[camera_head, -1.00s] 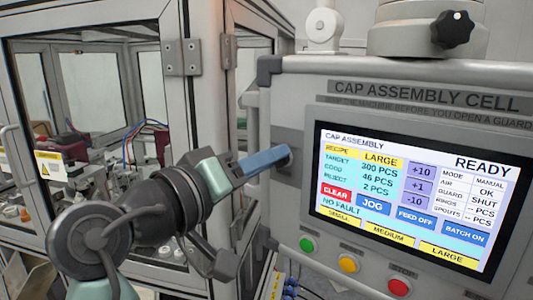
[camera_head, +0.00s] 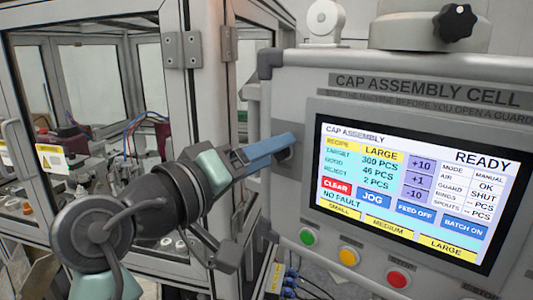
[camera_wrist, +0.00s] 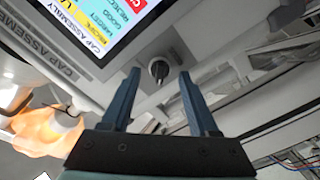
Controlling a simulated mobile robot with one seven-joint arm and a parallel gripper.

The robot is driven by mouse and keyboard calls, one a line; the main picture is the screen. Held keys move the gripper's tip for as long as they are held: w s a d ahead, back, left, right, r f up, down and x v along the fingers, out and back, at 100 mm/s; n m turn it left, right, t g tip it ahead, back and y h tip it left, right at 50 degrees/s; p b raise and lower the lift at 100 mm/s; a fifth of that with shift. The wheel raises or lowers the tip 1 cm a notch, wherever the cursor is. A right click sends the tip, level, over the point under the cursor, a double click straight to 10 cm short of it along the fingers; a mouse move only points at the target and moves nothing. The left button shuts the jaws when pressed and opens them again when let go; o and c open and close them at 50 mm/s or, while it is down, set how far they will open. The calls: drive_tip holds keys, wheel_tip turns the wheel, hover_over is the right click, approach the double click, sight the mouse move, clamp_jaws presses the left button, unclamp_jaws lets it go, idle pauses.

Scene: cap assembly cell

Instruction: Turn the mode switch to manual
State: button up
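I see nothing held, and cannot tell whether the fingers touch the knob. The touchscreen (camera_head: 415,190) shows READY, and its MODE line reads MANUAL.
Green (camera_head: 307,237), yellow (camera_head: 348,256) and red (camera_head: 398,279) buttons sit below the screen. A black knob (camera_head: 455,23) is on top of the panel box. Blue connectors (camera_head: 290,284) hang below.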

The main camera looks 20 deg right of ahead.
drive_tip(key=b+v, duration=0.5)
drive_tip(key=v, duration=0.8)
drive_tip(key=shift+b, duration=0.35)
drive_tip(key=shift+r, duration=0.1)
